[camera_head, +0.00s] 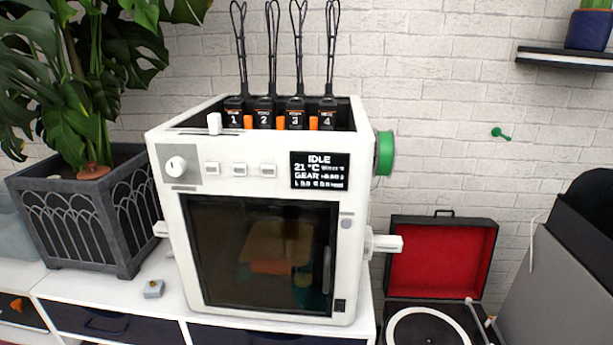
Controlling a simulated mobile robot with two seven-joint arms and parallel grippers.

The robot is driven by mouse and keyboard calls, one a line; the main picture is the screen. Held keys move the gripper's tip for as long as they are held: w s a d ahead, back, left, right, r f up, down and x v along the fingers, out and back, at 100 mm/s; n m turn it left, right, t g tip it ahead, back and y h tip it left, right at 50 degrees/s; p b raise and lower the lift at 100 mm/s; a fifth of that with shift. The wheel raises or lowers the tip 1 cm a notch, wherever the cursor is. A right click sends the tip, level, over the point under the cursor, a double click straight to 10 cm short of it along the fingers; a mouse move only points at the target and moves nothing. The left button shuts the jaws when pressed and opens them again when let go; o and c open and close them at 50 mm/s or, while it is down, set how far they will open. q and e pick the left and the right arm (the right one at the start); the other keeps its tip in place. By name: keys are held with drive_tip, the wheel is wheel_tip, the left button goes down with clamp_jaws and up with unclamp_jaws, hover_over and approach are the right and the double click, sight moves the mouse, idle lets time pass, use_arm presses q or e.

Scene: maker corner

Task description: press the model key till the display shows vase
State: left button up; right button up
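The white 3D printer (353,292) stands on a white cabinet, its front facing me. Its black display (320,171) at the upper right of the front reads "IDLE", "21 °C" and "GEAR", with smaller text too fine to read. Three small white keys sit in a row left of the display: a left key (212,168), a middle key (239,170) and a right key (268,170). I cannot read which one is the model key. A round white knob (176,166) is left of them. Neither of my grippers is in view.
Several numbered black tool heads stand along the printer's top. White parts stick out at both sides, and a green spool (385,153) is at the right. A planter (80,215) stands left, an open red-lined record player (441,260) right. A small grey object (154,289) lies on the cabinet.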

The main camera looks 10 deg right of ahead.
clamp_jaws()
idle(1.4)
